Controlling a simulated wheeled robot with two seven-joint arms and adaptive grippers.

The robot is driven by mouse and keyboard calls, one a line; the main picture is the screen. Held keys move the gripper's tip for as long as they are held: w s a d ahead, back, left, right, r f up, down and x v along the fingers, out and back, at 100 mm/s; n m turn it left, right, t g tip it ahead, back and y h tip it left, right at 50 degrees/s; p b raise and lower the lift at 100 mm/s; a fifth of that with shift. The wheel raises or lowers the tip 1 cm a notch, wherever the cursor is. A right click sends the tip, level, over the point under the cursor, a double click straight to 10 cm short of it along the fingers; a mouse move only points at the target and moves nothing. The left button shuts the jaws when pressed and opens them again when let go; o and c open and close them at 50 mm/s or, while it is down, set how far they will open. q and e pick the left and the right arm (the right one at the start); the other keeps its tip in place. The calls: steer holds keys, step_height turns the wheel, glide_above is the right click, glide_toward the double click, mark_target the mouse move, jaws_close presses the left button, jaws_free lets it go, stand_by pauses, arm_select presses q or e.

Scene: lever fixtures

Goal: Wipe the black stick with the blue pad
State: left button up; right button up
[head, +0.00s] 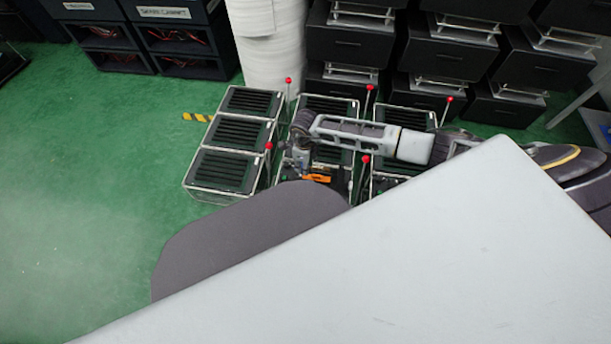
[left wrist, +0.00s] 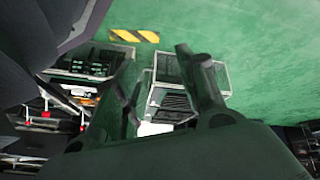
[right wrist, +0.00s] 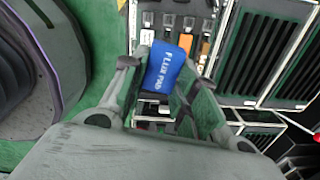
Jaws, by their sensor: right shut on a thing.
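The blue pad (right wrist: 166,72), with white lettering, sits between the fingers of my right gripper (right wrist: 160,66) in the right wrist view, and the gripper is shut on it. In the head view my right gripper (head: 301,152) is over the middle row of boxes, and the pad is too small to make out. I cannot pick out the black stick for certain among the narrow slots and small parts beyond the pad. An orange piece (right wrist: 205,46) lies there, also seen in the head view (head: 316,178). My left gripper (left wrist: 158,82) is open and empty in the left wrist view.
Black-slatted boxes (head: 226,168) with clear edges stand in rows on the green floor (head: 90,190). Red-knobbed levers (head: 268,146) rise beside them. A white wrapped column (head: 270,55) and dark shelves (head: 350,45) stand behind. Open floor lies at the left.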

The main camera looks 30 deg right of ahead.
arm_select(q)
steer(key=w+d+r+t+h+b, duration=0.1)
steer(key=d+r+b, duration=0.2)
steer(key=r+b, duration=0.2)
steer(key=shift+r, duration=0.25)
arm_select(e)
step_height(320, 180, down, 7)
steer(key=m, duration=0.7)
steer(key=shift+w+d+f, duration=0.15)
steer(key=shift+w+d, duration=0.05)
steer(key=shift+d, duration=0.15)
arm_select(q)
steer(key=shift+w, duration=0.1)
steer(key=shift+d, duration=0.1)
arm_select(e)
steer(key=shift+f, duration=0.1)
